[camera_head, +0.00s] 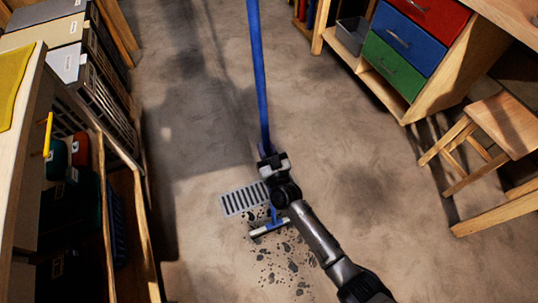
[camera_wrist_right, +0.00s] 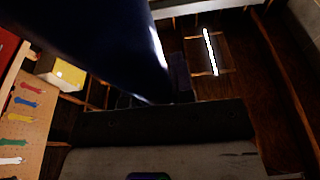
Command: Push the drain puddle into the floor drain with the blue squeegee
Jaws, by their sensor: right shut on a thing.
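The blue squeegee (camera_head: 260,75) stands with its long handle rising toward the top of the head view. Its head (camera_head: 268,229) is low, beside the floor drain's lower right side. My right gripper (camera_head: 270,165) is shut on the handle low down, above the head. In the right wrist view the handle (camera_wrist_right: 100,40) crosses the upper left, dark and close. The floor drain (camera_head: 240,200) is a grey slotted grate, its right end partly hidden by my gripper. The drain puddle (camera_head: 284,266) shows as dark scattered patches below the squeegee head. My left gripper is not in view.
A wooden workbench with shelves (camera_head: 122,190) stands at left. A cabinet with red, blue and green drawers (camera_head: 397,42) and a wooden stool (camera_head: 495,128) stand at right. The concrete floor around the drain is otherwise clear.

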